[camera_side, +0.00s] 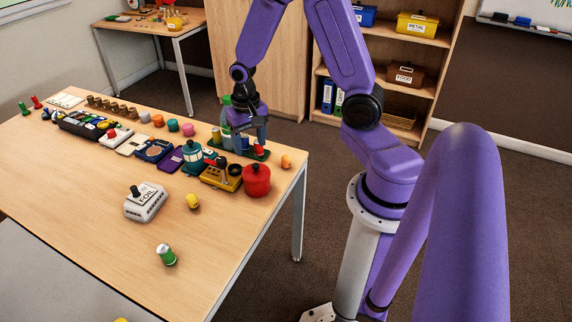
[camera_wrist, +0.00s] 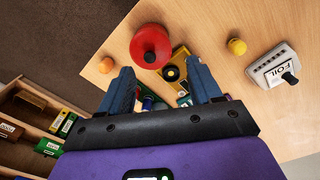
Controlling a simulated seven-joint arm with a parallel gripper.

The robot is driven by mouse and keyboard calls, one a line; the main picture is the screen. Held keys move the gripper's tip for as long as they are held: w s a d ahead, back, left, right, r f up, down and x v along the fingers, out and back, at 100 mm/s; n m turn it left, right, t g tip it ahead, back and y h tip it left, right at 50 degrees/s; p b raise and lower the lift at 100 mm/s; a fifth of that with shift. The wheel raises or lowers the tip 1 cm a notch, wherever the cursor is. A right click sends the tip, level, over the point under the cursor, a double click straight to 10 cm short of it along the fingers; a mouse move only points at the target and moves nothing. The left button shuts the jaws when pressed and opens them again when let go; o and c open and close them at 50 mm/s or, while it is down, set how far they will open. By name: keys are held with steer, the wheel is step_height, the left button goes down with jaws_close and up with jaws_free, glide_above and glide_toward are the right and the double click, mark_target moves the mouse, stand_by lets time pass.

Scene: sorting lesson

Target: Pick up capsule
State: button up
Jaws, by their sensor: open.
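No object is clearly marked as the capsule. A small green and white cylinder (camera_side: 166,255) near the table's front edge has a capsule-like shape, but I cannot tell if it is the one. A small rounded yellow piece (camera_side: 193,201) lies behind it and also shows in the wrist view (camera_wrist: 236,46). A small orange piece (camera_side: 287,161) is at the table's right edge and also shows in the wrist view (camera_wrist: 106,64). My gripper (camera_side: 247,142) is open, fingers down, over the table's right end. Small blue items show between its fingers (camera_wrist: 161,88); I see none gripped.
A red pot (camera_side: 257,181), a yellow device (camera_side: 221,177) and a teal lantern-like item (camera_side: 194,157) stand close to my gripper. A grey FOIL box (camera_side: 146,203) sits further forward. Several small items line the table's back. The front of the wooden table (camera_side: 95,228) is mostly clear.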

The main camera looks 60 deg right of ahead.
steer(key=d+f+m, duration=0.5)
steer(key=d+m, duration=0.1)
steer(key=d, duration=0.3)
steer(key=m, duration=0.6)
glide_above(286, 159)
steer(key=d, duration=0.1)
steer(key=f, duration=0.6)
steer(key=shift+w+d+f, duration=0.15)
steer(key=shift+w+f, duration=0.1)
steer(key=shift+w, duration=0.05)
steer(key=shift+f, duration=3.65)
steer(key=c, duration=1.1)
